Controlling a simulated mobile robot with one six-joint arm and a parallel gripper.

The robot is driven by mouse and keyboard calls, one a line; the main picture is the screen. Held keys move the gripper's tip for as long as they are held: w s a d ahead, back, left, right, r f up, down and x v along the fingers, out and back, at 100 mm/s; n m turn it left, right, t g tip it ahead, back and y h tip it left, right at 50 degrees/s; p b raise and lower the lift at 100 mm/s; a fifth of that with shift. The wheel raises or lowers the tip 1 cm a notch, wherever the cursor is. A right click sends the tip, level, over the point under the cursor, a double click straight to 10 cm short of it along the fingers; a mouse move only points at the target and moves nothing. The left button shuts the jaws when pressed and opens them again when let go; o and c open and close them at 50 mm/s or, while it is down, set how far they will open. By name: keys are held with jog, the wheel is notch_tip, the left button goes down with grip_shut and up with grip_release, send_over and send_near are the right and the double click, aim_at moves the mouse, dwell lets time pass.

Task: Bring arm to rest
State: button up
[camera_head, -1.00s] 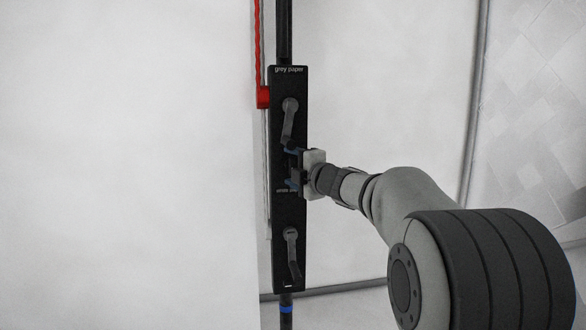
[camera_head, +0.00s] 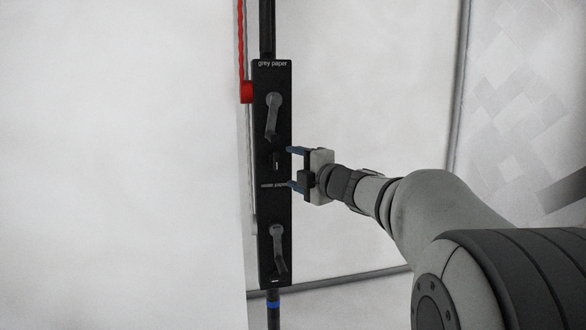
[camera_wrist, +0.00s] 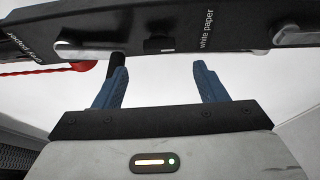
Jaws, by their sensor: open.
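My gripper (camera_head: 293,168) is open and empty, its two blue fingers apart one above the other in the head view. Its fingertips are at the right edge of a black upright panel (camera_head: 264,215). In the wrist view my gripper (camera_wrist: 161,88) shows a clear gap between its fingers, with the panel (camera_wrist: 190,32) across the top beyond them. The panel bears an upper grey handle (camera_head: 272,118) labelled "grey paper" and a lower grey handle (camera_head: 279,248); the label above the lower one reads "white paper" in the wrist view.
A red fitting (camera_head: 247,92) with a red cord hangs left of the panel. A large white sheet (camera_head: 120,165) fills the left side. The panel hangs on a dark vertical pole (camera_head: 267,28). Open room lies between the panel and a grey pole (camera_head: 461,80) at right.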

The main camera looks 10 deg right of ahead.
jog(key=s+d+f+m+g+h+p, duration=0.45)
jog(key=s+f+m+h, duration=0.6)
jog(key=m, duration=0.55)
jog(key=s+a+f+m+g+y, duration=0.1)
jog(key=s+a+f+m+g, duration=0.1)
jog(key=s, duration=0.5)
jog(key=s+a+f+m+g+y+p, duration=0.1)
jog(key=s+a+f+m+g, duration=0.1)
jog(key=s+f+g, duration=0.2)
jog(key=s+a+f+m+g+y+p, duration=0.1)
jog(key=s+a+f+m+g, duration=0.1)
jog(key=s+f, duration=0.4)
jog(key=s+a+g, duration=0.1)
jog(key=s, duration=0.4)
jog(key=shift+s+m, duration=0.2)
jog(key=shift+m, duration=0.2)
jog(key=shift+g+y, duration=0.25)
